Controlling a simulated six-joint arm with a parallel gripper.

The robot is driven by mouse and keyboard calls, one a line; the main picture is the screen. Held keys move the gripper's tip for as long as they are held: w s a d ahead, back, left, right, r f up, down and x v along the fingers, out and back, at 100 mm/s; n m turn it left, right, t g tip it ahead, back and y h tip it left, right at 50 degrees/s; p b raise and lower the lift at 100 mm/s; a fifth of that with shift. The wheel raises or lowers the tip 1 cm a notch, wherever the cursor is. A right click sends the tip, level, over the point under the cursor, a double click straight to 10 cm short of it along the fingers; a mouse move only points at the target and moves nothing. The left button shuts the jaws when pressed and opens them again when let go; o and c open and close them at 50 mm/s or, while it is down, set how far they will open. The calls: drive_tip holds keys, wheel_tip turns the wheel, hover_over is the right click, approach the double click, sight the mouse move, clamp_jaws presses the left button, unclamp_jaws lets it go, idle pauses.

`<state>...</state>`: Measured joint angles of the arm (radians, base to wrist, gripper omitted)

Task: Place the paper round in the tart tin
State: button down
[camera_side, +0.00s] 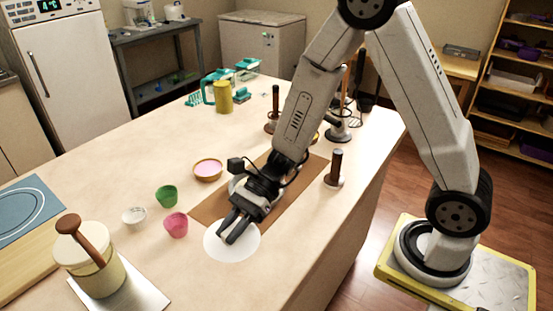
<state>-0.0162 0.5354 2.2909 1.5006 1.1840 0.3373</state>
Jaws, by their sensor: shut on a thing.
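The paper round (232,251) is a flat white disc at the front middle of the counter, just off the near end of a brown mat. My gripper (228,233) points down at its far part, with its dark fingers shut on it. The fingers hide part of the disc. Whether the disc is lifted clear of the counter is hard to tell. A pale round piece (236,183) on the mat, largely hidden behind my gripper, may be the tart tin; I cannot tell for sure.
The brown mat (209,208) lies under my wrist. A brown-rimmed dish with pink filling (208,169), a green cup (166,196), a pink cup (176,225) and a white cup (134,217) stand left. A wooden-handled tool (335,168) stands right.

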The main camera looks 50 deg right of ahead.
drive_tip(key=s+d+r+m+t, duration=0.1)
drive_tip(key=d+r+m+t, duration=0.1)
drive_tip(key=d, duration=0.8)
drive_tip(key=s+d+r+m+t+h, duration=0.1)
drive_tip(key=d+r+m+t, duration=0.1)
drive_tip(key=d, duration=0.8)
drive_tip(key=shift+s+d+r+t, duration=0.15)
drive_tip(key=shift+s+r+t, duration=0.2)
drive_tip(key=shift+r, duration=0.15)
drive_tip(key=w+f, duration=0.2)
drive_tip(key=w, duration=0.2)
drive_tip(key=w+f, duration=0.3)
drive_tip(key=w, duration=0.1)
drive_tip(key=w+d+f, duration=0.1)
drive_tip(key=w+f, duration=0.2)
drive_tip(key=w, duration=0.1)
drive_tip(key=shift+w+f, duration=0.15)
drive_tip(key=shift+w, duration=0.1)
drive_tip(key=shift+w+f, duration=0.5)
drive_tip(key=shift+f, duration=0.05)
drive_tip(key=shift+f, duration=0.1)
